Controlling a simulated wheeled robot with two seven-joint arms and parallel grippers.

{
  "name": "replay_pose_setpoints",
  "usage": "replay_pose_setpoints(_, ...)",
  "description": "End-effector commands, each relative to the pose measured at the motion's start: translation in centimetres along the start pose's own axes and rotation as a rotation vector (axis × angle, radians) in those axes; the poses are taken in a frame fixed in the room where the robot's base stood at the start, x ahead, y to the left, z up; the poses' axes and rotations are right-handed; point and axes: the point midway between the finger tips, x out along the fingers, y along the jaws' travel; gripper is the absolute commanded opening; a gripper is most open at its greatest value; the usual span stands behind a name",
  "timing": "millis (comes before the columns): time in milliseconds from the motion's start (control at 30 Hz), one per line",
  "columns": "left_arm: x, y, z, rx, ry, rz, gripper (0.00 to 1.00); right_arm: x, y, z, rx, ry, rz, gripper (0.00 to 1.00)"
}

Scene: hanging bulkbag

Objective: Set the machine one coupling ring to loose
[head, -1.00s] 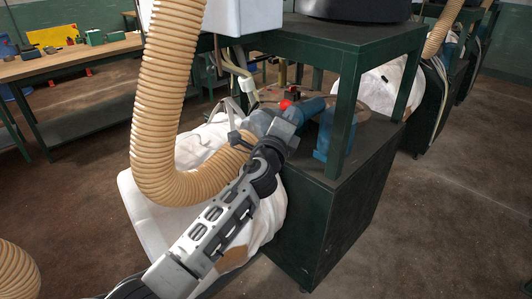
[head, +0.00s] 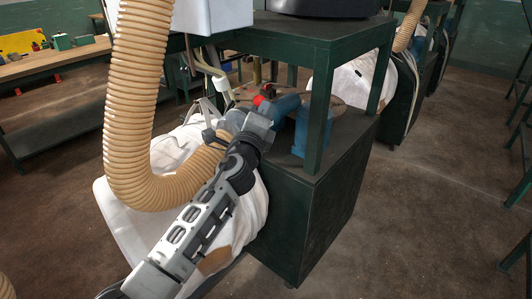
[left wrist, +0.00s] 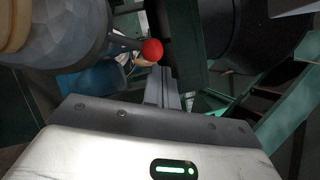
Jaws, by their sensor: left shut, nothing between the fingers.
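The blue-grey coupling ring (head: 231,123) sits at the end of the tan ribbed hose, beside the white bag on the near machine. In the left wrist view it is a large faceted ring (left wrist: 65,32) at the upper left. A dark lever with a red ball knob (left wrist: 152,50) sticks out from it toward the right. My left gripper (left wrist: 163,88) is shut and empty, its fingertips just below the knob in that view; I cannot tell whether they touch it. In the head view my left gripper (head: 258,128) partly hides the ring. My right gripper is not in view.
The tan hose (head: 133,120) hangs left of my left arm. A dark green machine frame (head: 310,215) stands right of it, with a post and an upper shelf close by. The white bag (head: 185,150) bulges below. Open floor lies at the right.

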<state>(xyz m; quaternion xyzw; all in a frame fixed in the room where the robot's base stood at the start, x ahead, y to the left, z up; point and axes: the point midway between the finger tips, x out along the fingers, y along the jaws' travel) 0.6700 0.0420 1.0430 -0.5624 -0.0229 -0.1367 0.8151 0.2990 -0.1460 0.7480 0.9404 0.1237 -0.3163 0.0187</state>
Motion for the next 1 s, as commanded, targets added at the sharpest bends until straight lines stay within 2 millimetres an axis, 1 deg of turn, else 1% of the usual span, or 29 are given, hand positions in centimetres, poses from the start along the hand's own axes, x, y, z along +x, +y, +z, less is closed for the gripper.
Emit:
replay_pose_setpoints(33, -0.5, 0.1, -1.0, -0.004, 0.007, 0.003, 0.00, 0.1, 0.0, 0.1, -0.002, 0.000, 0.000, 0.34)
replay_pose_setpoints(133, -1.6, -0.1, -2.9, -0.005, 0.016, 0.003, 0.00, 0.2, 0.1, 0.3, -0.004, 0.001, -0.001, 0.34)
replay_pose_setpoints(233, -4.0, -0.5, -2.5, -0.002, 0.015, 0.005, 0.00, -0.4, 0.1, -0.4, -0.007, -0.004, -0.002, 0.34)
replay_pose_setpoints(400, -7.9, -0.7, -2.5, -0.002, 0.016, 0.005, 0.00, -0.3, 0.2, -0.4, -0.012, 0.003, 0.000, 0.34)
replay_pose_setpoints(533, -9.9, -0.8, -2.5, -0.004, 0.016, 0.006, 0.00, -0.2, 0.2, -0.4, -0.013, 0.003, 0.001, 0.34)
replay_pose_setpoints(700, -11.2, -1.0, -2.5, -0.003, 0.017, 0.005, 0.00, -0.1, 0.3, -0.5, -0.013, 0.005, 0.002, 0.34)
replay_pose_setpoints(1000, -11.4, -1.1, -2.5, -0.003, 0.017, 0.004, 0.00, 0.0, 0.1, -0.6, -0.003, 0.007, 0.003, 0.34)
